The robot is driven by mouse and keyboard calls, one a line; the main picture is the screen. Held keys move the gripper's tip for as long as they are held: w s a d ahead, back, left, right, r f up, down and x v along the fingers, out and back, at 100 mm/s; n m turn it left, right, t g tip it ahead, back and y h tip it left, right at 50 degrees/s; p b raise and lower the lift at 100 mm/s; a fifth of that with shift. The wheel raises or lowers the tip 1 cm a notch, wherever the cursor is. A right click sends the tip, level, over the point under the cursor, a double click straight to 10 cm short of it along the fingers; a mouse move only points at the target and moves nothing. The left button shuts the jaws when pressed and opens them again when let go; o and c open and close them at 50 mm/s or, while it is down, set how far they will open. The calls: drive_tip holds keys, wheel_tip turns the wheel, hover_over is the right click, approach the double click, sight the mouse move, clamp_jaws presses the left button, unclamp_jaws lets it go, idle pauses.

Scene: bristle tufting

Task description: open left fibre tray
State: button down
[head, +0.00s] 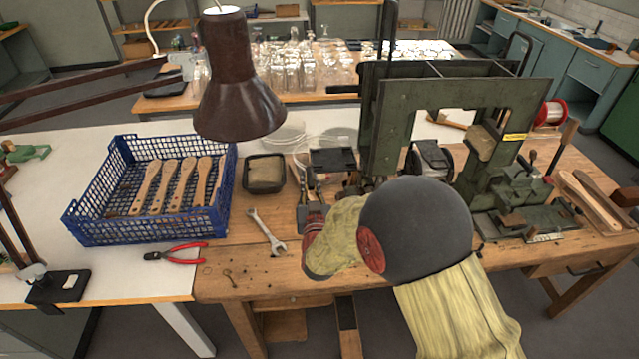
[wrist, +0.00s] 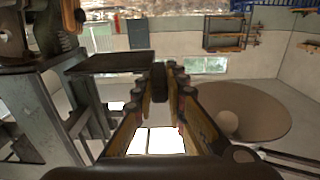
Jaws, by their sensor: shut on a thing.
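A flat black plate (head: 333,160), which appears to be the left fibre tray, sits at the left front of the green machine. It also shows in the wrist view (wrist: 108,63), left of the fingers. My gripper (head: 309,180) is at the plate's left front side, partly hidden by my wrist in the head view. In the wrist view my gripper (wrist: 160,83) is shut on a small dark piece (wrist: 160,78), which may be the tray's handle. How far the tray is open cannot be told.
The green machine frame (head: 388,130) rises close behind my arm. A small black box with tan contents (head: 265,158), a wrench (head: 266,230), red pliers (head: 177,253) and a blue crate of brush handles (head: 90,225) lie left. A brown lamp (head: 235,85) overhangs the bench.

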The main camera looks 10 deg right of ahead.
drive_tip(key=shift+a, duration=0.2)
drive_tip(key=c, duration=2.1)
unclamp_jaws()
drive_tip(key=shift+a, duration=0.1)
drive_tip(key=s, duration=1.2)
